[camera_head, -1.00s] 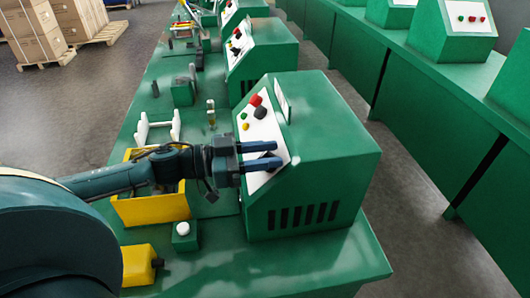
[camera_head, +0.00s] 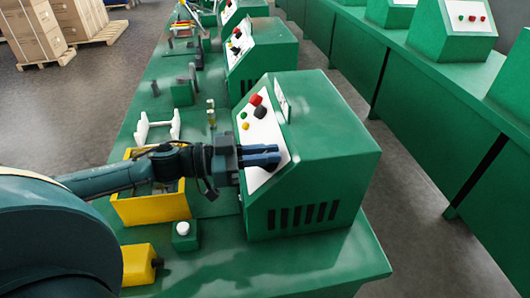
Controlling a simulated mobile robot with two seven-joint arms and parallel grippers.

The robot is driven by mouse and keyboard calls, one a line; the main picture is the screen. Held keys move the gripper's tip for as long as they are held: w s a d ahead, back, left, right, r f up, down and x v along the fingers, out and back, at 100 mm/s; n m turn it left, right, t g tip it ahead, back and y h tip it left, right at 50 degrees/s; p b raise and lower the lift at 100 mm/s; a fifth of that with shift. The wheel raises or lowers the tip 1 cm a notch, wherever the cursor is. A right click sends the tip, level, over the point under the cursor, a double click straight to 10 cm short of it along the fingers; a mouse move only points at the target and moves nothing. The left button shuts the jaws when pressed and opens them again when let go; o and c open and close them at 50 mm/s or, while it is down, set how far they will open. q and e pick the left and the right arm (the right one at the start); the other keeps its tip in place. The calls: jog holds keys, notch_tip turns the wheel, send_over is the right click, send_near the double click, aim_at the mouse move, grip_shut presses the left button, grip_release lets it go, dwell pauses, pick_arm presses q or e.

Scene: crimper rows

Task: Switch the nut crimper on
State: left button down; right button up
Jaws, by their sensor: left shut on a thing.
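The nut crimper is a green box (camera_head: 325,165) with a sloped white control panel (camera_head: 270,133) on its left face. The upper panel carries a red knob (camera_head: 256,99), a black knob (camera_head: 260,112), a small green button (camera_head: 243,115) and a yellow button (camera_head: 245,127). My left gripper (camera_head: 277,157) is at the lower part of the panel, below these buttons. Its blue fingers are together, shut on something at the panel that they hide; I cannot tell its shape. My right gripper is not in view.
A yellow bin (camera_head: 150,207) stands left of the crimper, under my left arm. A white button on a green block (camera_head: 184,235) and a yellow box (camera_head: 139,265) lie nearer. A white rack (camera_head: 157,128) is behind the bin. More green machines (camera_head: 262,55) line the bench.

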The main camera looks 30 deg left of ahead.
pick_arm(q)
jog(key=shift+m+g, duration=0.3)
jog(key=shift+m, duration=0.1)
jog(key=m+g+h, duration=0.1)
jog(key=m, duration=0.1)
jog(key=m+g, duration=0.2)
jog(key=m, duration=0.1)
jog(key=shift+s+h, duration=0.1)
jog(key=shift+h, duration=0.3)
jog(key=m+g, duration=0.3)
jog(key=m, duration=0.1)
jog(key=m+g, duration=0.2)
jog(key=m, duration=0.1)
jog(key=shift+s+d+f+g+b, duration=0.1)
jog(key=shift+s+d+g+b, duration=0.05)
jog(key=shift+s+g+b, duration=0.15)
jog(key=m+g+y, duration=0.1)
jog(key=m, duration=0.1)
jog(key=m+g+y, duration=0.1)
jog(key=m, duration=0.2)
jog(key=shift+s+f+g, duration=0.15)
jog(key=shift+g, duration=0.25)
jog(key=shift+s+f+m+g+y+b, duration=0.15)
jog(key=shift+m+g+y+b, duration=0.2)
jog(key=shift+m+g+y, duration=0.8)
jog(key=shift+m+t+y, duration=0.25)
jog(key=shift+m, duration=0.5)
jog(key=c, duration=1.4)
grip_release()
jog(key=shift+c, duration=0.2)
